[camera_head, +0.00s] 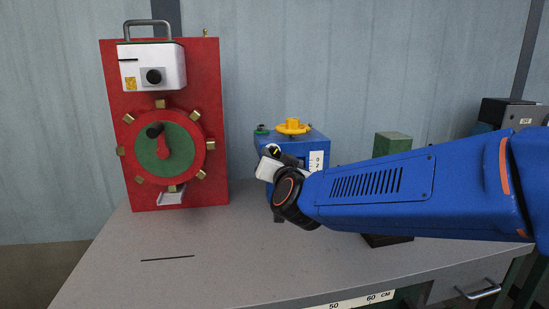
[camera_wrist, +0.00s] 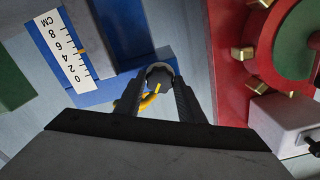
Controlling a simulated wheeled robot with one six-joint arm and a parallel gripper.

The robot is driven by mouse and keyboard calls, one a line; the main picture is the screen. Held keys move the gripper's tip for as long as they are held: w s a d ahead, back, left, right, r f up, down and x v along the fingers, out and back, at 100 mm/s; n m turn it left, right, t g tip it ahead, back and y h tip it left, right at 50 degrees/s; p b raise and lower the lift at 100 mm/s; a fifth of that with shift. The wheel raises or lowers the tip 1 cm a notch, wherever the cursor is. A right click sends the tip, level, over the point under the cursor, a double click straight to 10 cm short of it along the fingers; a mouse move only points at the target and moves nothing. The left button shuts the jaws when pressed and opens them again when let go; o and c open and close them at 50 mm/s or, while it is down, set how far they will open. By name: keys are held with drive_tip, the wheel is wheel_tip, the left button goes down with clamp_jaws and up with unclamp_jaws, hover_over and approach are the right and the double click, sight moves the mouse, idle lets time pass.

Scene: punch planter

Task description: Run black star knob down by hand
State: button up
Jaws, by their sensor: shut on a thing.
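The black star knob (camera_wrist: 160,75) shows between my fingertips in the wrist view, with a pale ring around its far edge. My gripper (camera_wrist: 161,85) is shut on it, one dark finger on each side. The blue machine also shows in the wrist view (camera_wrist: 122,35), with a white centimetre scale (camera_wrist: 66,50). A yellow part (camera_wrist: 149,100) shows partly behind my fingers.
A yellow handwheel (camera_head: 292,126) and a small green knob (camera_head: 262,130) top the blue machine. A red panel (camera_head: 215,100) with a green dial stands left. A green block (camera_head: 392,144) stands right, behind my arm.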

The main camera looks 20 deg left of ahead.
drive_tip(key=shift+m, duration=0.8)
drive_tip(key=o, duration=1)
drive_tip(key=shift+o, duration=0.2)
drive_tip(key=shift+s+d, duration=0.1)
drive_tip(key=v, duration=1.7)
drive_tip(key=shift+s, duration=0.15)
drive_tip(key=shift+s, duration=0.1)
drive_tip(key=v, duration=1.7)
